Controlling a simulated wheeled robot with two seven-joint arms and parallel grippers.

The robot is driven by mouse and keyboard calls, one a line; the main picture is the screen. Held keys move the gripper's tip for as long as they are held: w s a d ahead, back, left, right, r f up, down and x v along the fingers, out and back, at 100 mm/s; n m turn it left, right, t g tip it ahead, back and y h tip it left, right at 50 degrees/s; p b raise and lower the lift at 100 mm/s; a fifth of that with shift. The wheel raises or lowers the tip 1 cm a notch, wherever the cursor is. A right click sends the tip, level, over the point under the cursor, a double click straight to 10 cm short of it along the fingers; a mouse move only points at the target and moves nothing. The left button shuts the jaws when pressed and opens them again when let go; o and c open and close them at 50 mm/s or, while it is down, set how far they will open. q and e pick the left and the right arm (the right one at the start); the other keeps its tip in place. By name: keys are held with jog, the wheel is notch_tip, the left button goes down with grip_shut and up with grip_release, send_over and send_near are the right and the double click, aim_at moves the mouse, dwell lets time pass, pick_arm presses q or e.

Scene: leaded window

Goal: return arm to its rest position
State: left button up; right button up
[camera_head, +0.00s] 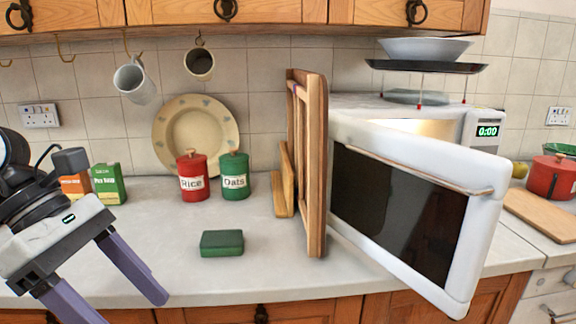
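My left gripper (110,287) is at the lower left, in front of the counter's front edge. Its two purple fingers are spread wide apart with nothing between them. The wrist and part of the arm come in from the left edge. My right gripper and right arm do not show.
A white microwave (478,215) stands at the right with its door swung open toward me. Wooden boards (312,165) stand upright beside it. A green block (222,243), a red Rice canister (193,166) and a green Oats canister (235,186) are on the counter (180,270). Mugs (133,82) hang above.

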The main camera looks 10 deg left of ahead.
pick_arm(q)
jog(key=w+d+r+n+t+h, duration=0.1)
jog(key=w+d+n+h, duration=0.1)
jog(key=d+n+h, duration=0.5)
jog(key=w+d+r+n+t+h, duration=0.1)
jog(key=w+d+n+h, duration=0.1)
jog(key=d+n+h, duration=0.45)
jog(key=w+a+f+n+t+y, duration=0.1)
jog(key=w+f+n+t+y, duration=0.4)
jog(key=n+t, duration=0.4)
jog(key=w+a+f+n+t+y, duration=0.25)
jog(key=f+n+t, duration=0.4)
jog(key=n, duration=0.45)
notch_tip(320, 180, down, 13)
jog(key=s+a+n+g+y, duration=0.1)
jog(key=a+n+y, duration=0.1)
jog(key=n+y, duration=0.55)
jog(key=s+f+n+g+y, duration=0.1)
jog(key=s+f+n+g, duration=0.3)
jog(key=s+f, duration=0.4)
jog(key=s+a+f+n+g+y, duration=0.1)
jog(key=s+f+n+g, duration=0.3)
jog(key=s+f, duration=0.5)
notch_tip(320, 180, down, 4)
jog(key=shift+s+f+y, duration=0.2)
jog(key=shift+s+y, duration=0.1)
jog(key=shift+y, duration=0.15)
